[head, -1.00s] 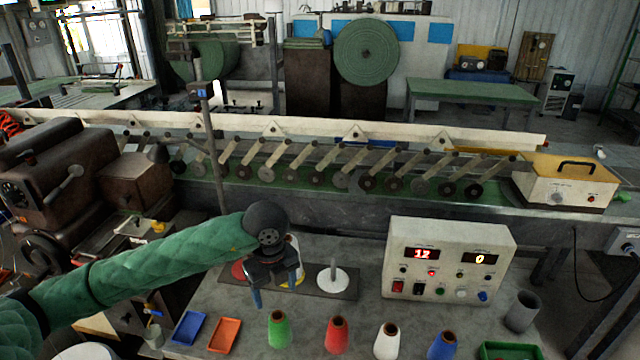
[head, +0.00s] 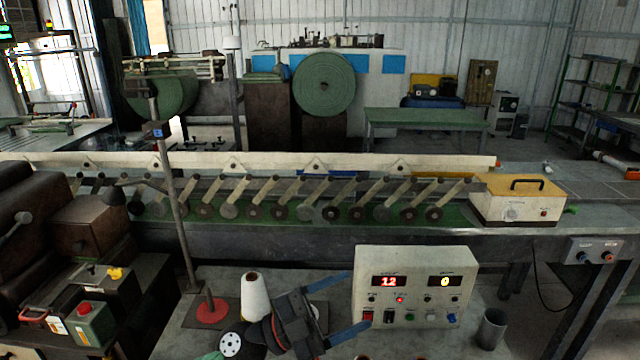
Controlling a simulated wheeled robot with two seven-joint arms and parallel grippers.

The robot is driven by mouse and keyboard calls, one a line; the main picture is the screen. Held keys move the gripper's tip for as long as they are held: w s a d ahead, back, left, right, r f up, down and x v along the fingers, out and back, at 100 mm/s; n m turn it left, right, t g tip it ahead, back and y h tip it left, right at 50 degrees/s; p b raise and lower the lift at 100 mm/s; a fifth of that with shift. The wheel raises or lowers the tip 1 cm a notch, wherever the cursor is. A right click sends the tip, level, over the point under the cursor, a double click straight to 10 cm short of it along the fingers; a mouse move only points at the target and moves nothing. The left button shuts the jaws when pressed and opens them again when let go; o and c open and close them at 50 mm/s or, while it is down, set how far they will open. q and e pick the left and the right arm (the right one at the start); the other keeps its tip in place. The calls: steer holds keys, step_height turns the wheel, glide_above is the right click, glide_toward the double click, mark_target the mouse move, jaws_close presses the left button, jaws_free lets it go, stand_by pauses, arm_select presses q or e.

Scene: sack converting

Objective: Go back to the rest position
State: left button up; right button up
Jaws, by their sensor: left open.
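My left gripper (head: 352,299) is in the lower middle of the head view. Its two blue fingers are spread apart, point to the right and hold nothing. A white cone (head: 256,298) stands upright just left of the gripper, apart from the fingers. Left of the cone, a red disc (head: 211,311) with an upright peg sits on a dark board. My right gripper is out of view.
A control box (head: 416,287) with red and yellow digits stands just right of the fingers, close behind them in the picture. A grey cup (head: 491,329) stands to its right. A long machine with rollers runs behind. Dark machinery with a red button (head: 84,309) is at left.

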arm_select(q)
steer(key=w+a+f+n+t+y, duration=0.2)
steer(key=w+a+n+t+y, duration=0.1)
steer(key=a+n+t+y, duration=0.45)
steer(key=w+a+f+n+t+y, duration=0.2)
steer(key=w+a+n+t+y, duration=0.3)
steer(key=n+t, duration=0.5)
steer(key=s+a+f+n+g+y, duration=0.25)
steer(key=a+f+y, duration=0.25)
steer(key=f, duration=0.3)
steer(key=s+a+f+n+g+y, duration=0.2)
steer(key=a+f+n+g+y, duration=0.25)
steer(key=f, duration=0.25)
steer(key=s+a+f+g, duration=0.3)
steer(key=s+f+g, duration=0.8)
steer(key=s+f, duration=0.85)
steer(key=s+d+f+g, duration=0.1)
steer(key=s+f, duration=0.2)
steer(key=f, duration=1.8)
steer(key=s+d+f+g, duration=0.1)
steer(key=s+f, duration=0.3)
steer(key=f, duration=1.8)
steer(key=shift+m+h, duration=0.3)
steer(key=shift+m, duration=0.15)
